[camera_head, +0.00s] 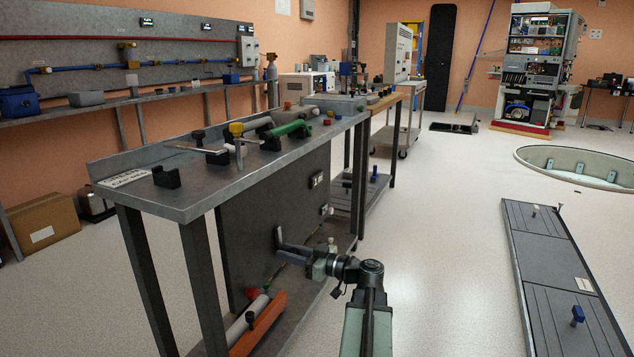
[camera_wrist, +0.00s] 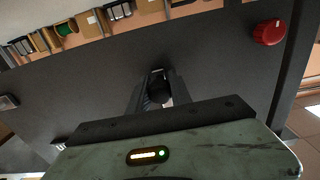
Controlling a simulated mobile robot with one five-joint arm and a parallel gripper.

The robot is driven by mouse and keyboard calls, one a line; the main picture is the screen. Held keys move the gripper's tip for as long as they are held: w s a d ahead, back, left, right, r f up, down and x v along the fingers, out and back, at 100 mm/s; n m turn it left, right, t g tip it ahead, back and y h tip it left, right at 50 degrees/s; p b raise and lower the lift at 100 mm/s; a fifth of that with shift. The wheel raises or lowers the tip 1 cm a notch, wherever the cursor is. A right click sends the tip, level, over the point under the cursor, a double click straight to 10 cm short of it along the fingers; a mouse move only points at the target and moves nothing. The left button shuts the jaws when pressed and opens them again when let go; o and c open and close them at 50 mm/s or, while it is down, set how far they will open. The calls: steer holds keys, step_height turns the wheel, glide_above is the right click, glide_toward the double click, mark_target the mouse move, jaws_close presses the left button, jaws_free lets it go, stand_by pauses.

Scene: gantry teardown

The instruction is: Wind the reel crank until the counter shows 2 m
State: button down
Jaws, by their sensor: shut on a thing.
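My gripper (camera_head: 283,243) is at the dark upright panel (camera_head: 262,200) under the grey bench, and its fingers point at the panel. In the wrist view my gripper (camera_wrist: 157,80) has its two fingers on either side of a dark rounded knob (camera_wrist: 158,91), and it is shut on it. The knob is mostly hidden by the fingers, and I cannot tell for sure that it is the reel crank's handle. No counter reading is legible in either view.
A red knob (camera_wrist: 269,32) is at the upper right in the wrist view. The bench top (camera_head: 215,185) holds brackets and a green cylinder (camera_head: 288,128). An orange part (camera_head: 258,322) lies on the lower shelf. Floor to the right is clear up to a dark floor panel (camera_head: 545,247).

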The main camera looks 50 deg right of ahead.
mark_target(272, 237)
steer(key=shift+s+a+r, duration=0.1)
steer(key=shift+s+a, duration=0.15)
steer(key=shift+a, duration=0.75)
steer(key=r+p, duration=0.3)
steer(key=shift+a, duration=0.25)
steer(key=shift+f, duration=0.2)
step_height(272, 237, up, 3)
steer(key=p, duration=0.2)
steer(key=shift+w+d+p, duration=0.1)
steer(key=shift+d+p, duration=0.05)
steer(key=shift+p, duration=0.25)
steer(key=shift+f, duration=0.25)
steer(key=c, duration=0.7)
jaws_free()
steer(key=shift+a+r, duration=0.2)
steer(key=o, duration=0.4)
steer(key=shift+d+f, duration=0.1)
steer(key=shift+d, duration=0.05)
